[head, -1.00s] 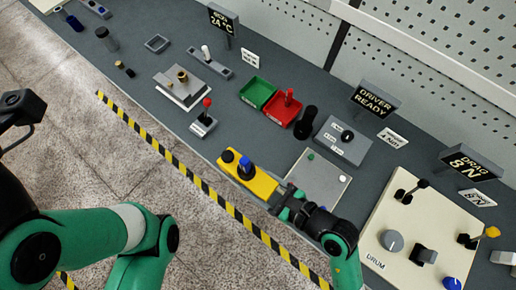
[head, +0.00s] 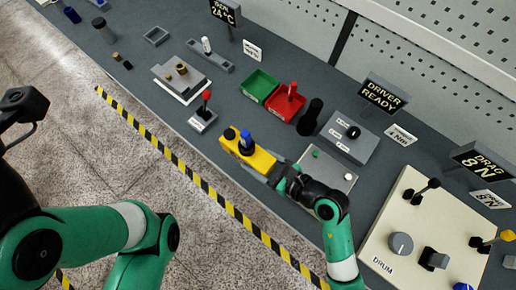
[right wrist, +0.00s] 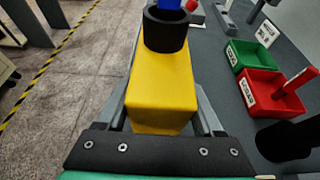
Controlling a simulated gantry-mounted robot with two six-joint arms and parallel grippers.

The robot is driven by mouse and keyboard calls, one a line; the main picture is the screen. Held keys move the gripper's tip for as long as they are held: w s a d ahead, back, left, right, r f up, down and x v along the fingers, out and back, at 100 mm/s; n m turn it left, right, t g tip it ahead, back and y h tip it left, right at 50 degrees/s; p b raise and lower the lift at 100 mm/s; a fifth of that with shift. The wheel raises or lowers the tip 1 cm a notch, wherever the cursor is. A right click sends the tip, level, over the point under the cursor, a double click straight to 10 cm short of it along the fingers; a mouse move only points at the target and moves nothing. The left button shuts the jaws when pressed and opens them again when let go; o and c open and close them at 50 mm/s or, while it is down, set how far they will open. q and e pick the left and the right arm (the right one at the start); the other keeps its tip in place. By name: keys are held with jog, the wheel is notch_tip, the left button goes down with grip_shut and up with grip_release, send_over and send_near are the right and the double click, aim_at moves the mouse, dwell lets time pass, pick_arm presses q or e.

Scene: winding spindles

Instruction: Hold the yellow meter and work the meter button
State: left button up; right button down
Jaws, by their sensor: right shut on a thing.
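The yellow meter (head: 262,161) is a long yellow block near the front of the bench. A blue button (head: 246,139) stands up from a black collar on its top, and a small black knob (head: 230,134) sits at its far left end. My right gripper (head: 276,177) is shut on the meter's near right end. In the right wrist view the meter (right wrist: 160,88) lies between the two fingers, with the black collar (right wrist: 166,30) and part of the blue button (right wrist: 170,4) beyond. I cannot tell whether the meter touches the bench. My left gripper is not in view.
A red-knobbed lever (head: 203,116) stands left of the meter. Green (head: 259,88) and red (head: 284,106) trays, a black post (head: 311,117) and a grey switch box (head: 347,137) stand behind it. A cream drum panel (head: 395,216) is at right. Yellow-black striping (head: 188,173) marks the front edge.

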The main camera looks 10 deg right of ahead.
jog(key=w+f+b, duration=0.2)
jog(key=w+f, duration=0.1)
jog(key=w+f+b, duration=0.2)
jog(key=w+b, duration=0.1)
jog(key=shift+w+d+f+b, duration=0.15)
jog(key=shift+w+f+b, duration=0.2)
jog(key=shift+f, duration=0.05)
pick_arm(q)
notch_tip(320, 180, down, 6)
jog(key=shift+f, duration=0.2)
pick_arm(e)
jog(key=shift+w+f, duration=0.15)
jog(key=shift+w, duration=0.25)
pick_arm(q)
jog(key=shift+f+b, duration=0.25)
jog(key=shift+b, duration=0.2)
pick_arm(e)
jog(key=shift+f, duration=0.6)
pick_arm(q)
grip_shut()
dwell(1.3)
